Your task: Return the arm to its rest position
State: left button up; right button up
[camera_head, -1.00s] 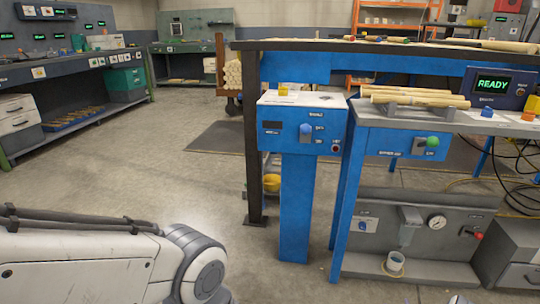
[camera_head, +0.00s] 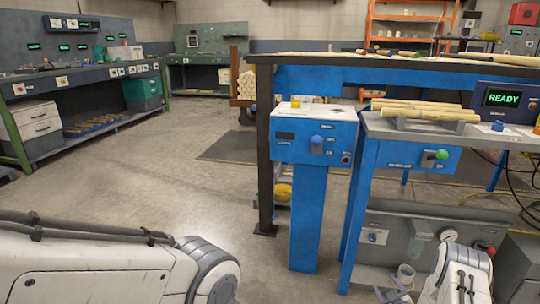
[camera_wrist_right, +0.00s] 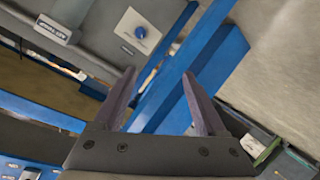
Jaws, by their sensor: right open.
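My right arm shows at the lower right of the head view as a white link (camera_head: 458,278), in front of the grey lower panel. My right gripper is clear in the right wrist view (camera_wrist_right: 159,76). Its two dark fingers stand apart with nothing held between them. Behind them are a blue leg (camera_wrist_right: 168,88) and a grey panel with a blue knob (camera_wrist_right: 140,32); I see no contact with either. My left arm (camera_head: 85,270) lies across the lower left of the head view; its gripper is outside the frame.
A blue control stand (camera_head: 313,142) and a workbench (camera_head: 400,127) with turned wood pieces (camera_head: 425,110) stand ahead. The grey lower panel carries a gauge (camera_head: 446,236). Open floor (camera_head: 150,190) lies left.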

jog(key=w+a+r+g+y, duration=0.1)
jog(key=w+a+r+g, duration=0.1)
jog(key=w+a+r, duration=0.4)
jog(key=s+a+r+n+g+y+p, duration=0.1)
jog(key=s+a+r+g, duration=0.3)
jog(key=a+r, duration=0.6)
jog(key=s+a+r+g+p, duration=0.1)
jog(key=s+a+r, duration=0.5)
jog(key=a, duration=0.6)
jog(key=s+a+r+g, duration=0.2)
jog(key=s+a+r, duration=0.2)
jog(key=s, duration=0.3)
jog(key=s+a+r+g, duration=0.2)
jog(key=s+a+r, duration=0.2)
jog(key=s, duration=0.4)
jog(key=s+r+g, duration=0.2)
jog(key=s, duration=0.7)
jog(key=s+r+g, duration=0.1)
jog(key=s+r, duration=0.1)
jog(key=s, duration=0.8)
notch_tip(320, 180, up, 38)
jog(key=p, duration=3.9)
jog(key=shift+r+n, duration=0.15)
jog(key=shift+n, duration=0.15)
jog(key=shift+d, duration=0.1)
